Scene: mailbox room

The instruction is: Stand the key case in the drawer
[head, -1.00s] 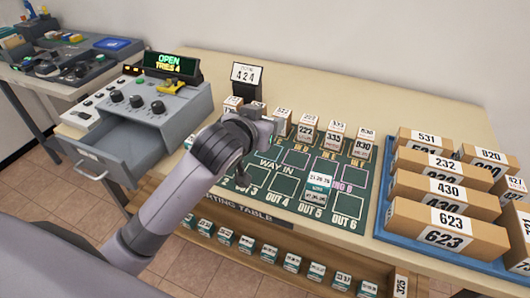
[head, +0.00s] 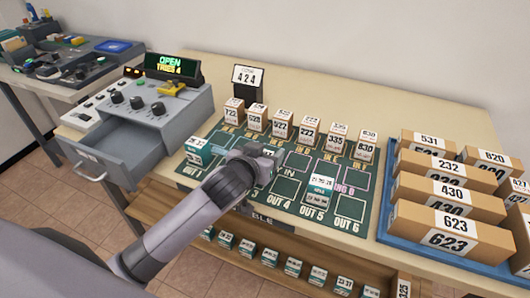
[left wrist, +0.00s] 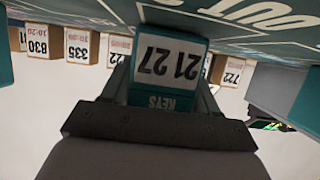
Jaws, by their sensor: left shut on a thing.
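In the left wrist view, my left gripper (left wrist: 160,120) is shut on a white-and-teal key case (left wrist: 168,65) marked "21 27" and "KEYS", seen upside down. The case is close to or on the green mat; I cannot tell if it touches. In the head view my left gripper (head: 268,158) is low over the middle of the mat and hides the held case. The grey drawer (head: 92,158) stands pulled out to the left, under the knob console, and its visible inside looks empty. My right gripper is not in view.
Other teal cases stand on the mat (head: 348,208), one at its left edge (head: 198,150) and one near OUT 5 (head: 319,188). Numbered boxes (head: 311,130) line its back. A blue tray (head: 392,238) of cartons is right. The console (head: 150,108) reads "OPEN TRIES 4".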

